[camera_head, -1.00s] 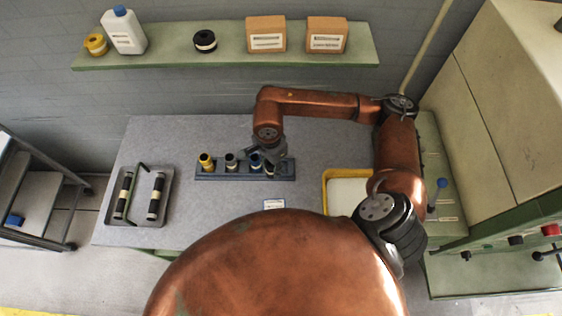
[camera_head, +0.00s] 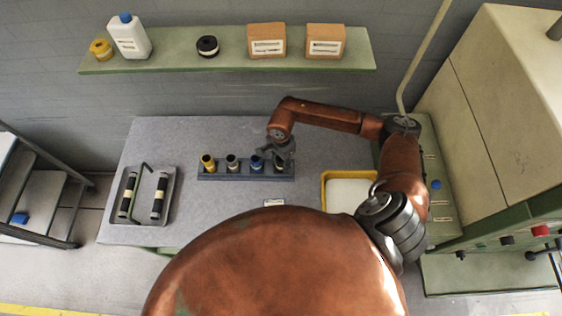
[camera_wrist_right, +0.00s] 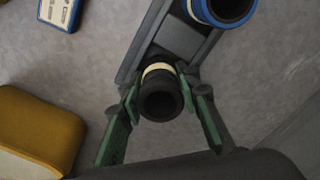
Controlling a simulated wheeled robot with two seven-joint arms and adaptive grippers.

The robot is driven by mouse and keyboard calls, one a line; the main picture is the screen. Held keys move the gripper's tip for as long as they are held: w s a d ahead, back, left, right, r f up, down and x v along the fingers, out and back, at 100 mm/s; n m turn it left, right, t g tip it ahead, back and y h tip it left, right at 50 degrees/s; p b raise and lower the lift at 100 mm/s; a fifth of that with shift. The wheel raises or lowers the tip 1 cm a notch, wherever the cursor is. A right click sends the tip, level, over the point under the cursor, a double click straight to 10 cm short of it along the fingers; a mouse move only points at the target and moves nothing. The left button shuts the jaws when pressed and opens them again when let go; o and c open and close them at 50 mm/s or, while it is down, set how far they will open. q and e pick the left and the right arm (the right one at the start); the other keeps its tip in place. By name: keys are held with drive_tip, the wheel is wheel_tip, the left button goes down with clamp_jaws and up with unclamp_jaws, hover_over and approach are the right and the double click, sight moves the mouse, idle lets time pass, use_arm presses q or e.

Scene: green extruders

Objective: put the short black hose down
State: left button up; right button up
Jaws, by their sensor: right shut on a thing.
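The short black hose (camera_wrist_right: 161,101), with a cream band, stands in the wrist view between the green fingers of my right gripper (camera_wrist_right: 162,92). The gripper is shut on it. It is at the end of the dark grey rack (camera_head: 220,177), beside the blue-rimmed hose (camera_wrist_right: 225,8). I cannot tell how deep it sits in its slot. In the head view my right gripper (camera_head: 281,150) is over the rack's right end and mostly hides the hose. My left gripper is not in view.
Yellow, black and blue-rimmed pieces fill the rack's left part. A grey tray (camera_head: 146,223) with two black hoses is at the table's left. A yellow bin (camera_head: 324,190) is right of the rack, and a small card (camera_head: 273,203) lies in front. The table between tray and rack is clear.

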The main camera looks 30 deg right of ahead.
drive_tip(key=shift+f, duration=0.2)
drive_tip(key=o, duration=1.2)
drive_tip(key=shift+r, duration=0.1)
drive_tip(key=shift+r, duration=0.15)
wheel_tip(320, 180, up, 12)
drive_tip(key=b, duration=0.2)
